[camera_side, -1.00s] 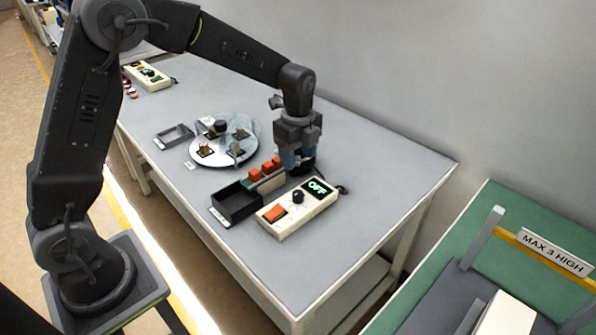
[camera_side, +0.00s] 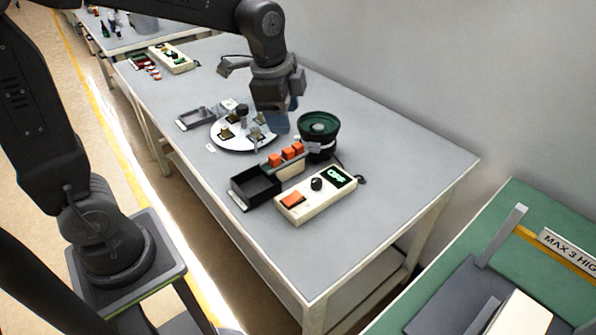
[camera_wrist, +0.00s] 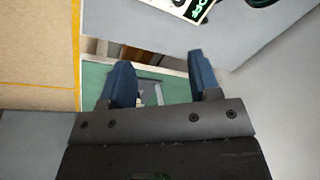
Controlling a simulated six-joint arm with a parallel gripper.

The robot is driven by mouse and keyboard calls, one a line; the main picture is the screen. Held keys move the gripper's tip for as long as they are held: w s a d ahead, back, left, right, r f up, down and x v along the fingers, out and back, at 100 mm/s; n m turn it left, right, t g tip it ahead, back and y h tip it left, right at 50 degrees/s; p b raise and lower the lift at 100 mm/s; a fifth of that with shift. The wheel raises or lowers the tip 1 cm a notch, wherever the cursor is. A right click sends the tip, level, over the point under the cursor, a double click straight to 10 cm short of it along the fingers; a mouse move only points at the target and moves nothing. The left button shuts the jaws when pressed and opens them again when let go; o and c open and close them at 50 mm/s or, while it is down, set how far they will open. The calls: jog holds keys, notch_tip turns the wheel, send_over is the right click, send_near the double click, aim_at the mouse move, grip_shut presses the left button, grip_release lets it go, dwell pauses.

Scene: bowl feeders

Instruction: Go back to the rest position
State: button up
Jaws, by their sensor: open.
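My gripper (camera_side: 281,121) is raised above the table, between the round white dial plate (camera_side: 232,146) and the green-topped bowl feeder (camera_side: 319,130) in the side view. In the wrist view my gripper (camera_wrist: 162,82) shows two blue fingers set well apart with nothing between them. The control box (camera_side: 316,193) with an orange button, a black knob and a lit green display stands at the front of the table. A strip of orange blocks (camera_side: 286,155) lies behind an empty black tray (camera_side: 256,186).
A small grey tray (camera_side: 195,118) is left of the dial plate. Another control box (camera_side: 172,58) sits at the table's far end. A green bench (camera_side: 500,215) with a "MAX 3 HIGH" sign stands at the right. The table's right part is clear.

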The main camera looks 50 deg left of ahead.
jog(key=s+r+n+t, duration=0.2)
jog(key=s+n, duration=0.8)
jog(key=s, duration=0.5)
jog(key=shift+d+n+t, duration=0.2)
jog(key=shift+n+t, duration=0.1)
jog(key=shift+t, duration=0.3)
